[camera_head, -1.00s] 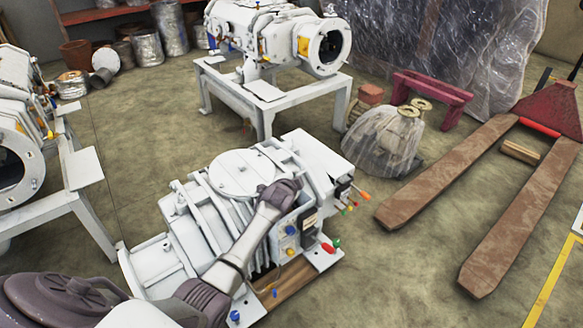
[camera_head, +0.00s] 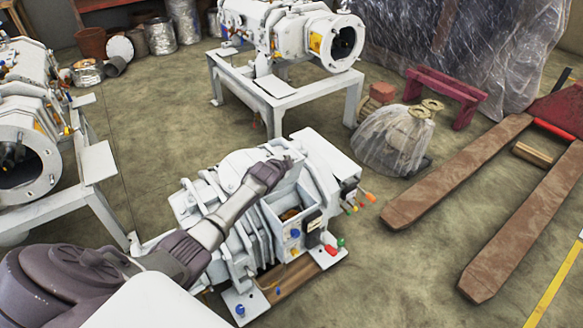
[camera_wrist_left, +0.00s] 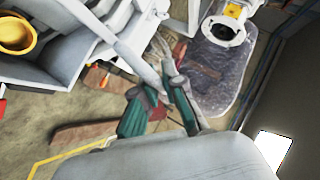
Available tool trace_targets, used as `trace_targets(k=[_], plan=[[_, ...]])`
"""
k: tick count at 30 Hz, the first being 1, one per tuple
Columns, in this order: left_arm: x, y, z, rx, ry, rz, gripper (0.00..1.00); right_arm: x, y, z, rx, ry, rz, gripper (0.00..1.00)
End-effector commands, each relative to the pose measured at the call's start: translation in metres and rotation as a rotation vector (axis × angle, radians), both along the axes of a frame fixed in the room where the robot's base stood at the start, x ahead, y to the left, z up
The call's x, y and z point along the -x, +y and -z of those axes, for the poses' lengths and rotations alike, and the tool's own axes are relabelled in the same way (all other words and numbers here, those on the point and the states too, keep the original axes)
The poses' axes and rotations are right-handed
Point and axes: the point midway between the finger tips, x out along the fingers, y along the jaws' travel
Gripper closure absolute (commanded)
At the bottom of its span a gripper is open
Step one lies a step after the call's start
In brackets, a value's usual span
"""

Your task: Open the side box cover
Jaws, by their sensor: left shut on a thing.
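The white vacuum machine (camera_head: 225,215) stands low on the floor in the middle of the head view. Its side box (camera_head: 290,212) is open at the top, and something brownish shows inside. In the left wrist view the open box interior with a yellow round part (camera_wrist_left: 15,36) is at upper left. My left gripper (camera_head: 280,168) is above the box's far edge. In the wrist view, my left gripper (camera_wrist_left: 162,80) is shut on the edge of the light, narrow-looking side box cover (camera_wrist_left: 118,48). The cover is hard to make out in the head view. My right gripper is out of view.
Coloured knobs (camera_head: 335,245) stick out from the machine's right side. A second machine (camera_head: 290,30) on a white stand is behind, another (camera_head: 25,140) at left.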

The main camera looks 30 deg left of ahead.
Motion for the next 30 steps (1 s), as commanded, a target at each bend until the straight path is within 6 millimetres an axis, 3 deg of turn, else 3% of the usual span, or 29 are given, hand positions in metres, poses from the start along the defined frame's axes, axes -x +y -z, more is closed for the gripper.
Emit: trace_targets(k=[23,24,27,30], plan=[[-0.0050,0.0103,-0.0080,0.000,-0.007,-0.002,1.00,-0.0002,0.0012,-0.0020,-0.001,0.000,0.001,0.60],[-0.0050,0.0103,-0.0080,-0.001,-0.007,-0.001,0.90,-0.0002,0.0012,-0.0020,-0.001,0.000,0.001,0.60],[-0.0049,0.0102,-0.0078,-0.001,-0.006,-0.001,0.73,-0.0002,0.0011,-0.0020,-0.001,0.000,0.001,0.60],[-0.0047,0.0100,-0.0071,0.000,-0.004,-0.001,0.65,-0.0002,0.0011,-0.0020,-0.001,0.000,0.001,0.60]])
